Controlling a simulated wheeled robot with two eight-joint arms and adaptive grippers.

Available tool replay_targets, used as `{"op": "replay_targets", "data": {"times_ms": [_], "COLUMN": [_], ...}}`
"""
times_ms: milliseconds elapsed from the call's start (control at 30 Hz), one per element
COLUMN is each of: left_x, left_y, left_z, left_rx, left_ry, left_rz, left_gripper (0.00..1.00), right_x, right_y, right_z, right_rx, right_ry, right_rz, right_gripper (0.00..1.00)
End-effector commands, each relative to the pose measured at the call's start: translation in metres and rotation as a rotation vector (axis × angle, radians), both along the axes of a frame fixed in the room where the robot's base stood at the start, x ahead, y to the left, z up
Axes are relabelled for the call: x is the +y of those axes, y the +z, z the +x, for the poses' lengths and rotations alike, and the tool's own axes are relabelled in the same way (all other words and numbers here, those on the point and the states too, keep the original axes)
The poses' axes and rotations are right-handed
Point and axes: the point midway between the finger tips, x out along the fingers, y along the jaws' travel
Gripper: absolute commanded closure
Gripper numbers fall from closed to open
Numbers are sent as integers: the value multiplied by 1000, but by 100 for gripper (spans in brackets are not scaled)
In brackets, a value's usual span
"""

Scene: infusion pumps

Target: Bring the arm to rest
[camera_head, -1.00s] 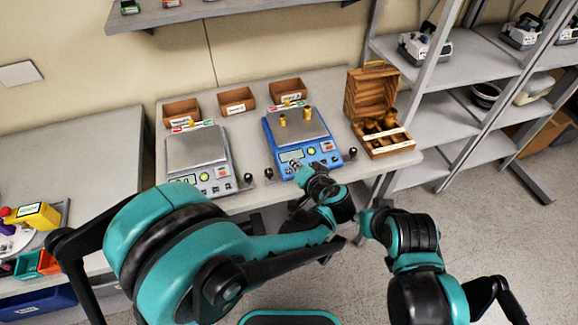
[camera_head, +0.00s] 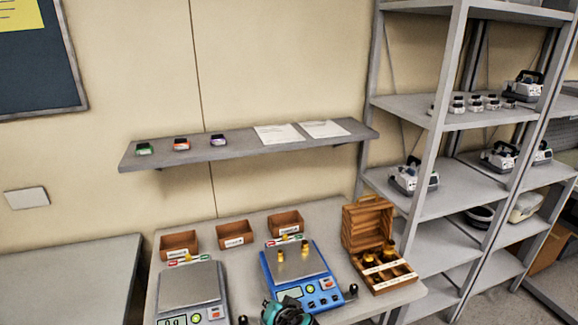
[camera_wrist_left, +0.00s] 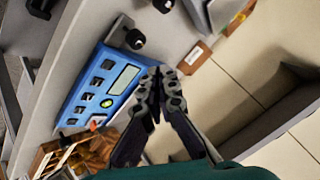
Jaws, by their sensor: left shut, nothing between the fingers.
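My left gripper (camera_wrist_left: 160,80) is shut and empty; its two dark fingers meet in the left wrist view. There the fingertips overlap the edge of the blue scale (camera_wrist_left: 88,100); I cannot tell the distance between them. In the head view only a teal and black part of my left arm shows at the bottom edge, in front of the blue scale (camera_head: 283,260). Two small brass weights (camera_head: 304,246) stand on that scale's pan. My right arm and gripper are out of view.
A grey scale (camera_head: 190,285) stands left of the blue one. Several small brown bins (camera_head: 235,232) line the table's back. An open wooden weight box (camera_head: 367,225) stands right. A wall shelf (camera_head: 245,150) and a tall rack (camera_head: 450,200) are behind. Another table (camera_head: 70,280) is left.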

Motion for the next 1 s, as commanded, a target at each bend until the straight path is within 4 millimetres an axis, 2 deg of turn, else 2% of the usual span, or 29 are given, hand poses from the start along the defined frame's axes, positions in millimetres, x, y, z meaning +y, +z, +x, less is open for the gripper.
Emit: {"op": "replay_targets", "data": {"times_ms": [33, 200, 400, 500, 633, 733, 1000], "left_x": [25, 79, 117, 125, 129, 129, 129], "left_y": [5, 13, 18, 19, 20, 20, 20], "left_z": [-11, -54, -111, -133, -150, -157, -158], "left_rx": [35, 138, 182, 178, 163, 155, 153], "left_ry": [24, 61, 96, 109, 116, 119, 118], "left_rz": [-33, -177, -361, -440, -508, -535, -542], "left_gripper": [100, 100, 100, 100, 100, 100, 100], "right_x": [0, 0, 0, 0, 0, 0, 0], "right_y": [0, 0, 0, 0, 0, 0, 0], "right_z": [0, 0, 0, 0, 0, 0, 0], "right_rx": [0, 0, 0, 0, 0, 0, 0], "right_ry": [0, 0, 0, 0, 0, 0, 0], "right_rz": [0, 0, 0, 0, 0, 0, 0], "right_gripper": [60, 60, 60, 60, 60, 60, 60]}}
